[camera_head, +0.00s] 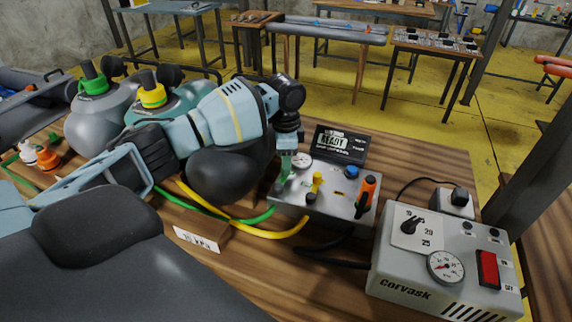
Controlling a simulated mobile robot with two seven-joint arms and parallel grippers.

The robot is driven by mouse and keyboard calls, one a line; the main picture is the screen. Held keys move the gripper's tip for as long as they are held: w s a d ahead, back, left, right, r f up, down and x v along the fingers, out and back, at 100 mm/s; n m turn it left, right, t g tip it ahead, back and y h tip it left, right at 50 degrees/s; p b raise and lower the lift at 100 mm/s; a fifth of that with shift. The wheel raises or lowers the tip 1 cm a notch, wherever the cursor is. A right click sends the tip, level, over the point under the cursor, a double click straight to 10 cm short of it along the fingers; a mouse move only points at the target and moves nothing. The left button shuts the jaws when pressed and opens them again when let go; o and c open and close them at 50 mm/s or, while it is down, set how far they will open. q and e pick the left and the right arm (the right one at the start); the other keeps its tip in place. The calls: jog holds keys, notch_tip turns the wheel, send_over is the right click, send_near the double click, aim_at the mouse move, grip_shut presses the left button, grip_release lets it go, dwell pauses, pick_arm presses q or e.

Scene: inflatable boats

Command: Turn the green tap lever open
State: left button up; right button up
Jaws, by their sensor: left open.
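The grey tap box (330,204) stands on the wooden bench, right of the middle. The green tap lever (284,168) is at its left end, partly hidden by my left gripper. A yellow lever (317,183) and an orange lever (367,190) stand farther right on the box. My left arm comes in from the left, and my left gripper (287,153) points down right at the green lever. It is open; I cannot tell whether the fingers touch the lever. My right gripper is not in view.
A small gauge (303,160) and a display reading READY (340,144) sit by the box. A grey Corvask pump (410,268) with a red switch (488,268) stands at right. Green and yellow hoses (262,231) run left past a white card (197,239).

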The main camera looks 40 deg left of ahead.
pick_arm(q)
jog(key=shift+f, duration=1.05)
grip_shut()
